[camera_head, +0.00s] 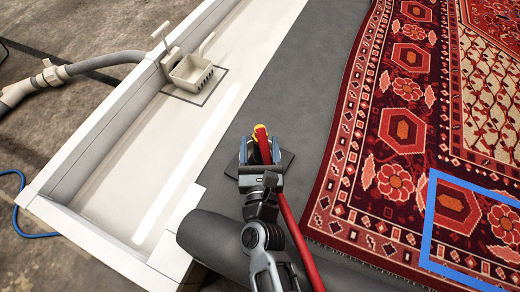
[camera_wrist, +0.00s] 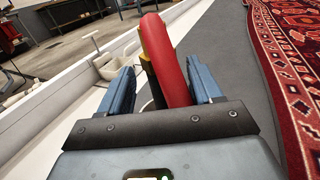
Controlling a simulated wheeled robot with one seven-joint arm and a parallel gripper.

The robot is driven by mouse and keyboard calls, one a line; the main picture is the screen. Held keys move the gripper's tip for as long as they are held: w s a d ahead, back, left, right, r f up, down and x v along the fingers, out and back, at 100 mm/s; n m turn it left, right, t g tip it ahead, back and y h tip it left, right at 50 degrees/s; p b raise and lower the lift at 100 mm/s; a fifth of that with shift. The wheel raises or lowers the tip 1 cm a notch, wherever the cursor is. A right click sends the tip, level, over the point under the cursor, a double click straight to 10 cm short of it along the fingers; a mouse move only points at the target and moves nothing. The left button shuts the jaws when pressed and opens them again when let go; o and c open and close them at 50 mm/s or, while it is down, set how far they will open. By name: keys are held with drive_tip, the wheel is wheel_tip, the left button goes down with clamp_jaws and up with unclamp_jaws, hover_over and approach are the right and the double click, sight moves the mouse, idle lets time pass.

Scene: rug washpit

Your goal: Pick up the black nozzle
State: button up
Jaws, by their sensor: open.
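My gripper (camera_head: 260,150) is above the grey mat, with its two blue fingers apart. A red curved hose-like part (camera_wrist: 172,60) rises between the fingers in the wrist view, with a yellow piece (camera_wrist: 150,72) behind it. In the head view the red part (camera_head: 262,142) and the yellow piece (camera_head: 256,131) also show between the fingers. I cannot tell whether either finger touches them. A red hose (camera_head: 294,232) runs down past my arm's right side.
A dark square pad (camera_head: 286,161) lies under the gripper on the grey mat (camera_head: 290,95). A patterned red rug (camera_head: 400,130) with a blue outline (camera_head: 428,225) lies right. Left is a white trough (camera_head: 150,150) with a beige basket (camera_head: 190,74); a rolled grey edge (camera_head: 205,240) is at front.

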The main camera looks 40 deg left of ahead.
drive_tip(key=shift+x, duration=1)
drive_tip(key=c, duration=0.9)
drive_tip(key=shift+c, duration=0.2)
drive_tip(key=shift+r, duration=0.1)
